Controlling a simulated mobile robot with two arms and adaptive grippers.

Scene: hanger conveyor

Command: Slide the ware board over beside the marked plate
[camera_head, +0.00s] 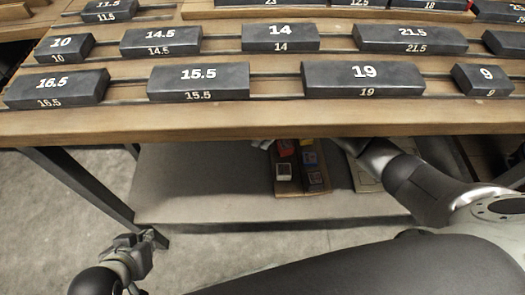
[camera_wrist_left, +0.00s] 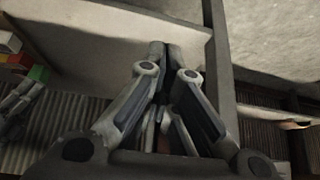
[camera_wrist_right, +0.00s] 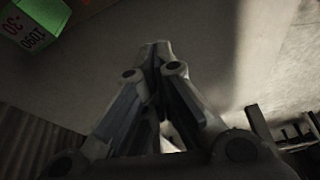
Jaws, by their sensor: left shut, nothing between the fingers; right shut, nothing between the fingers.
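The ware board (camera_head: 290,191) is a brown strip on the low shelf under the table, bearing several small blocks, among them a red one (camera_head: 284,148) and a blue one (camera_head: 309,158). A pale outlined plate (camera_head: 366,178), likely the marked plate, lies to its right with a gap between; my right arm partly covers it. My left gripper (camera_head: 150,237) is shut and empty, in front of the shelf's left end, away from the board. My right gripper (camera_wrist_right: 158,48) is shut and empty, reaching under the table; the tabletop hides most of it in the head view.
The wooden tabletop (camera_head: 250,122) overhangs the shelf and carries rows of dark numbered blocks. A dark table leg (camera_head: 80,185) stands at left. The grey low shelf (camera_head: 200,190) is bare left of the board. A green marked block (camera_wrist_right: 30,25) shows in the right wrist view.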

